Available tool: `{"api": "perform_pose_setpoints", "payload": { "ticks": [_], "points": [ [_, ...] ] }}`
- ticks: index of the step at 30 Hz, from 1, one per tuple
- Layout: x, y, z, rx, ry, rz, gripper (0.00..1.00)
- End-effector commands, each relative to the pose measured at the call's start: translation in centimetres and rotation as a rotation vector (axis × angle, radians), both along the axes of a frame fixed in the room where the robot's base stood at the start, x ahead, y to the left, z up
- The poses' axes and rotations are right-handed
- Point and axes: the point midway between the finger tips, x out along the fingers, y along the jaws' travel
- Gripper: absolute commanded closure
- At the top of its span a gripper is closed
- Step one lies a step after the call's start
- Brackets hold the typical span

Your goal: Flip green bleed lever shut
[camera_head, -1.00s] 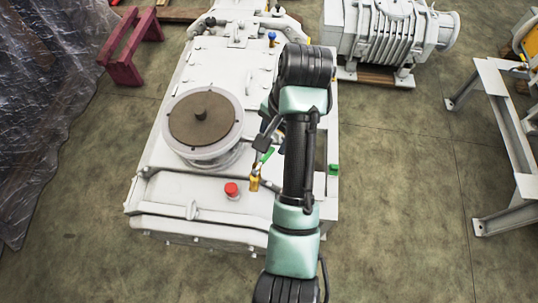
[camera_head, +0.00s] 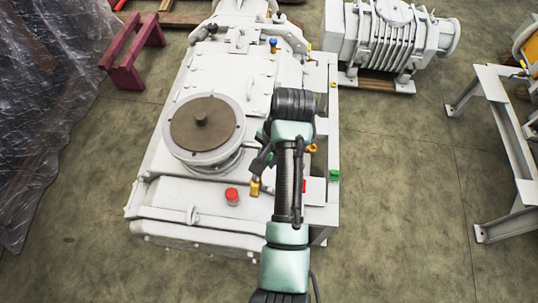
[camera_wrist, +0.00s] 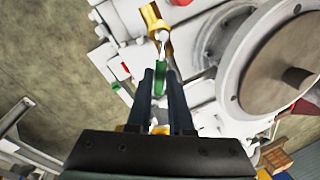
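The green bleed lever (camera_wrist: 160,83) shows in the wrist view, between the tips of my gripper (camera_wrist: 160,80). It runs down from a silver joint below the brass valve body (camera_wrist: 155,28). My fingers are parted, one on each side of the lever; whether either touches it is not clear. In the head view my gripper (camera_head: 261,165) is dark and angled just above the brass valve (camera_head: 254,187). There the lever is hidden behind my gripper.
The valve sits on a large grey vacuum pump (camera_head: 165,210). A round brown-topped flange (camera_head: 203,122) and a red cap (camera_head: 232,196) are near it on the left. A green block (camera_head: 334,176) is at the right edge. A grey stand (camera_head: 505,120) is at far right.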

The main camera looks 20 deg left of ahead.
Motion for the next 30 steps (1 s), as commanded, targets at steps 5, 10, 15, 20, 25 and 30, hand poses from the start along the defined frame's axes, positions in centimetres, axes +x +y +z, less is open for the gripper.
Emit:
{"api": "perform_pose_setpoints", "payload": {
  "ticks": [5,10,15,20,25,30],
  "points": [
    [0.01,-0.01,0.03,0.000,0.000,0.000,1.00],
    [0.01,-0.01,0.04,0.000,0.000,0.000,1.00],
    [0.01,-0.01,0.05,0.000,0.000,0.000,1.00],
    [0.02,-0.02,0.06,0.000,0.000,0.000,1.00],
    [0.02,-0.02,0.06,0.000,0.000,0.000,1.00],
    [0.03,-0.01,0.07,0.000,-0.001,0.000,1.00]
  ]
}}
